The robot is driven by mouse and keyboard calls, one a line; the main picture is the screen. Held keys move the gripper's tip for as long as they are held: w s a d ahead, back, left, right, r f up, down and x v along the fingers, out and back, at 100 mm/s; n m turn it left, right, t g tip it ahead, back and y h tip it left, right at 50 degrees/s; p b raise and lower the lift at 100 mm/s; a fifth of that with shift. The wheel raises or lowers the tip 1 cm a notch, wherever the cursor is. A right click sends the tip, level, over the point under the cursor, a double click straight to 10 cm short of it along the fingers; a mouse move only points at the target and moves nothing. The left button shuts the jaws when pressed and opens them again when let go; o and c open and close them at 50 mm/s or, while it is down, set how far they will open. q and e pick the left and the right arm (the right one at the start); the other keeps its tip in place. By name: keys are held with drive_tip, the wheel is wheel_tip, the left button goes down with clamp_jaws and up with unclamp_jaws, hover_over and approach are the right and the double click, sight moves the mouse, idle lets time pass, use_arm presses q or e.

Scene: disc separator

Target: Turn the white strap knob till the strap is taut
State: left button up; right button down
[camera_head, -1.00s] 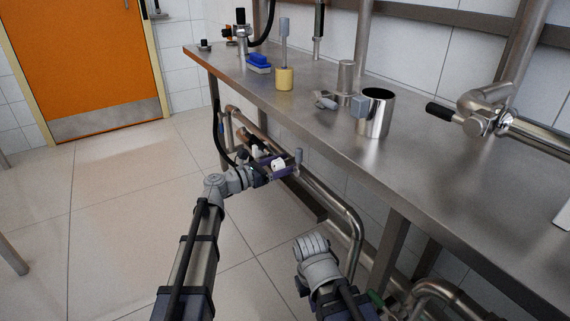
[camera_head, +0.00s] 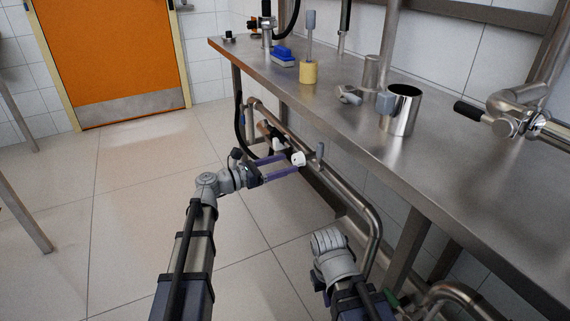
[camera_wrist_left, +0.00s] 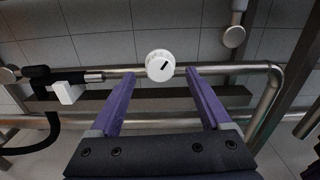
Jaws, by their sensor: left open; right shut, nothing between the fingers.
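The white strap knob (camera_head: 298,159) is round and sits by the pipe below the bench. It also shows in the left wrist view (camera_wrist_left: 160,65), face on, with a short slanted dark mark. My left gripper (camera_head: 288,164) is open and empty, its purple fingers pointing at the knob. In the left wrist view my left gripper (camera_wrist_left: 160,76) has one finger on each side of the knob's line, with a gap on both sides and no contact visible. I cannot make out the strap. Only the grey wrist of my right arm shows; its fingers are hidden.
A metal pipe (camera_wrist_left: 225,70) runs behind the knob. A black hose with a white block (camera_wrist_left: 68,92) lies left of it. Open floor lies left.

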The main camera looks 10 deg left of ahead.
use_arm(q)
drive_tip(key=shift+d, duration=0.1)
drive_tip(key=shift+x, duration=3.85)
drive_tip(key=shift+c, duration=0.3)
clamp_jaws()
